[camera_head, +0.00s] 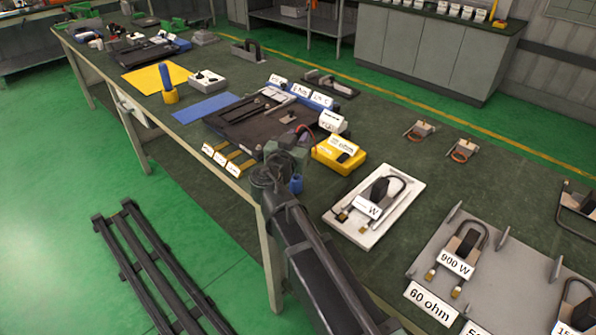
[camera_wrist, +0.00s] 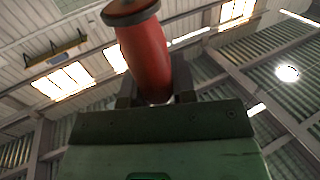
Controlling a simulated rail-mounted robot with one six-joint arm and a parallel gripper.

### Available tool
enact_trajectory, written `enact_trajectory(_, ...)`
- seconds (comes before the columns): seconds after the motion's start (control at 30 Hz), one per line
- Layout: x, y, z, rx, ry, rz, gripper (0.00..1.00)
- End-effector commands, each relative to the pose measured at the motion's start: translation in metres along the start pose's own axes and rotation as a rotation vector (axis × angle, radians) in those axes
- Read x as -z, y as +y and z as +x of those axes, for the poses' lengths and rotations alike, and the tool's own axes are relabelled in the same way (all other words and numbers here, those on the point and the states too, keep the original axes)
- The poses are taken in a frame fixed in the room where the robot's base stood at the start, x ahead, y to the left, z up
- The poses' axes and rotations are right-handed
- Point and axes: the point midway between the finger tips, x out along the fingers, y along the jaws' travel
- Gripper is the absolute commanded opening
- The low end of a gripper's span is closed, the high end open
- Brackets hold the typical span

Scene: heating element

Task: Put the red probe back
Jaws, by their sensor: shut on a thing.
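The red probe (camera_wrist: 146,58) stands up from my gripper (camera_wrist: 157,97) in the wrist view, with a dark collar at its far end. The two dark fingers are shut on its lower part. In the head view my gripper (camera_head: 287,155) is over the front edge of the workbench, left of the yellow meter (camera_head: 338,154). A small reddish part shows just above it, but the probe's outline is hard to make out there. The probe's tip and its holder cannot be made out.
A white board (camera_head: 374,228) with a heating element lies right of my arm. A grey panel (camera_head: 425,262) with labelled elements is further right. A dark tray (camera_head: 228,122), a blue mat (camera_head: 204,108) and a yellow mat (camera_head: 140,80) lie to the left. Bare bench shows behind the meter.

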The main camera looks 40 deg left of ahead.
Motion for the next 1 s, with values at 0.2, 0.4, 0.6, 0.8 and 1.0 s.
enact_trajectory(0.2, -0.028, 0.000, 0.000, 0.000, 0.000, 0.000, 0.02)
enact_trajectory(0.4, -0.042, 0.000, 0.000, 0.000, 0.000, 0.000, 0.02)
enact_trajectory(0.6, -0.042, 0.000, 0.000, 0.000, 0.000, 0.000, 0.02)
enact_trajectory(0.8, -0.043, 0.000, 0.000, 0.000, 0.000, 0.000, 0.43)
enact_trajectory(1.0, -0.043, 0.000, 0.000, 0.000, 0.000, 0.000, 0.50)
